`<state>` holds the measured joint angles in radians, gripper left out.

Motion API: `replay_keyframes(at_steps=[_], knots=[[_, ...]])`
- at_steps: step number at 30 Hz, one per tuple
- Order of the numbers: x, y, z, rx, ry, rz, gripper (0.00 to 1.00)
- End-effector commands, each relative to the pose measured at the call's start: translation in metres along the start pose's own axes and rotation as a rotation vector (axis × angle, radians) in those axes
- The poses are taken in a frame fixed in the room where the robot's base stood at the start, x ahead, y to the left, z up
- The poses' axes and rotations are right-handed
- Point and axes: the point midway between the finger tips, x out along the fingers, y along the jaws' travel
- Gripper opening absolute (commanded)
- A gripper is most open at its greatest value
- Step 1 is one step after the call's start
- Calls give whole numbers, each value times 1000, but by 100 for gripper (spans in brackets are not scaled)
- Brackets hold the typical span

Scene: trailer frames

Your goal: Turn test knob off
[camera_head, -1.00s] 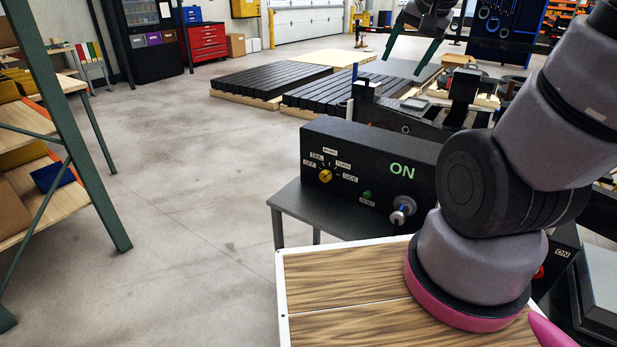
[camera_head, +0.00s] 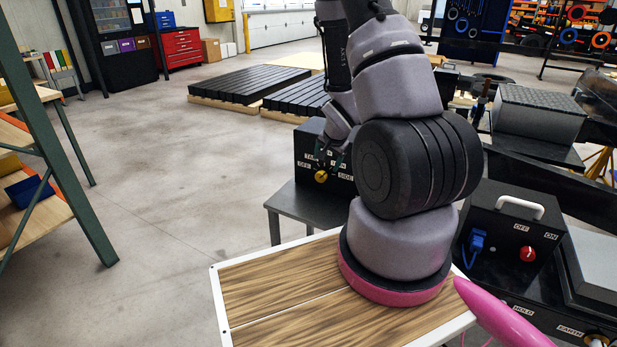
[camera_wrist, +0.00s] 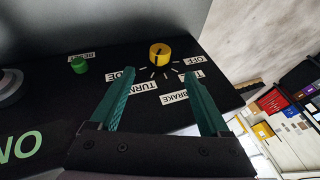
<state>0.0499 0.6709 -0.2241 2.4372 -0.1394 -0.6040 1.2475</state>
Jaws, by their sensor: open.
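The yellow knob (camera_head: 321,176) sits on the front of a black control box (camera_head: 308,146), partly covered by my arm in the head view. In the wrist view the yellow knob (camera_wrist: 160,53) is ringed by tick marks and labels, including OFF (camera_wrist: 193,60), TURN and BRAKE. I cannot tell for sure which label it points to. My gripper (camera_wrist: 160,76) is open, with its two teal fingers spread. The knob appears between and beyond the fingertips, apart from them. In the head view my gripper (camera_head: 331,156) is close to the box front.
A green button (camera_wrist: 79,65) and a large green ON lettering (camera_wrist: 20,146) are on the same panel. Another black box with a red knob (camera_head: 528,253) and OFF and ON labels stands at the right. A wood-topped surface (camera_head: 275,285) lies below my arm.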

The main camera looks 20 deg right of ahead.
Motion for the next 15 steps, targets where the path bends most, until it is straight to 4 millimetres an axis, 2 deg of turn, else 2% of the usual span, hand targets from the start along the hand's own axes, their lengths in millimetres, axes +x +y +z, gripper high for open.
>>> replay_keyframes(at_steps=[5, 15], knots=[[14, 2, 1, 3, -2, 0, 80], [74, 2, 2, 1, -3, 1, 80]])
